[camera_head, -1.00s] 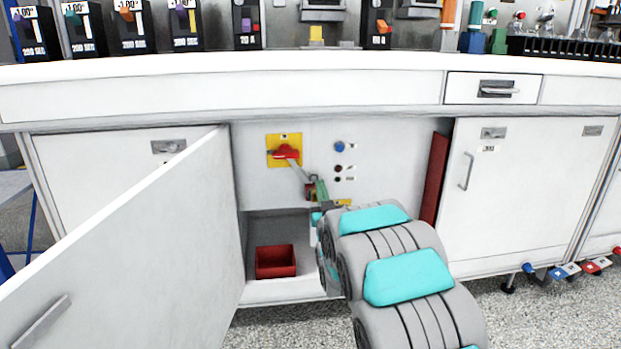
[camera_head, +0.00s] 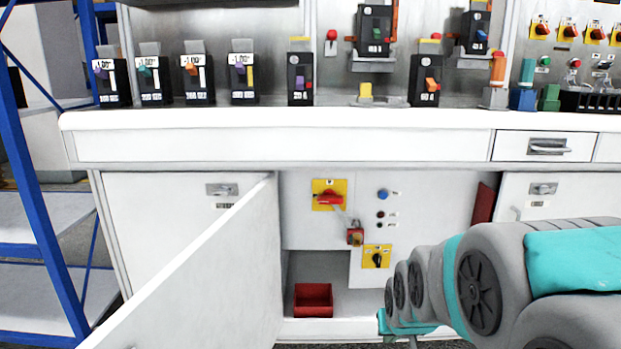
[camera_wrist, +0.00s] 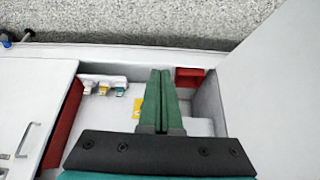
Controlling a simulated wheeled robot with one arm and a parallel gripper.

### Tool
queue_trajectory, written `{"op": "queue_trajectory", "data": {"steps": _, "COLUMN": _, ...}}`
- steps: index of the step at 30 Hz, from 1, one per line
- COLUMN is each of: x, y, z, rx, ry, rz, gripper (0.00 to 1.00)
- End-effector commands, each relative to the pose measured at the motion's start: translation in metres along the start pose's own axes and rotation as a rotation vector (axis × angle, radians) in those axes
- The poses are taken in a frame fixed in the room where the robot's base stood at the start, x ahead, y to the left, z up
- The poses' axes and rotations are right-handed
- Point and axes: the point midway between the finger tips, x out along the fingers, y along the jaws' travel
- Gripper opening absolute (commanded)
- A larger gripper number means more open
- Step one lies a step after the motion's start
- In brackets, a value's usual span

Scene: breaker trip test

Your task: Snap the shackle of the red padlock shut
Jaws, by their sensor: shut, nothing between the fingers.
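The red padlock (camera_head: 355,238) hangs below the red rotary handle (camera_head: 330,198) on its yellow plate, at the end of a grey strip inside the open cabinet. It is small in the head view, and I cannot tell whether its shackle is fully seated. My gripper (camera_wrist: 160,72) shows in the wrist view with its two green fingers together and nothing between them. In the head view my arm's end is low and right of the padlock, well apart from it, and the fingers are hidden. I cannot make out the padlock in the wrist view.
The open white cabinet door (camera_head: 215,270) stands out on the left. A red bin (camera_head: 313,300) sits on the cabinet floor, also seen in the wrist view (camera_wrist: 190,77). A yellow plate with a black knob (camera_head: 377,257) is below right of the padlock. Breakers line the bench top (camera_head: 290,120).

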Motion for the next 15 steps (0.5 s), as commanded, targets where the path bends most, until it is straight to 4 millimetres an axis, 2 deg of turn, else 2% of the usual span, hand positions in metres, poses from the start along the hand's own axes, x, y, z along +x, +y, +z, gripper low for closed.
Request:
{"op": "queue_trajectory", "data": {"steps": 1, "x": -0.023, "y": 0.000, "z": 0.021, "rx": -0.003, "ry": -0.064, "rz": -0.003, "gripper": 0.00}}
{"op": "queue_trajectory", "data": {"steps": 6, "x": -0.083, "y": 0.000, "z": 0.113, "rx": -0.019, "ry": -0.326, "rz": -0.011, "gripper": 0.00}}
{"op": "queue_trajectory", "data": {"steps": 9, "x": -0.117, "y": 0.001, "z": 0.161, "rx": -0.030, "ry": -0.462, "rz": -0.014, "gripper": 0.00}}
{"op": "queue_trajectory", "data": {"steps": 12, "x": -0.145, "y": 0.003, "z": 0.196, "rx": -0.039, "ry": -0.564, "rz": -0.016, "gripper": 0.00}}
{"op": "queue_trajectory", "data": {"steps": 15, "x": -0.163, "y": 0.004, "z": 0.219, "rx": -0.046, "ry": -0.632, "rz": -0.017, "gripper": 0.00}}
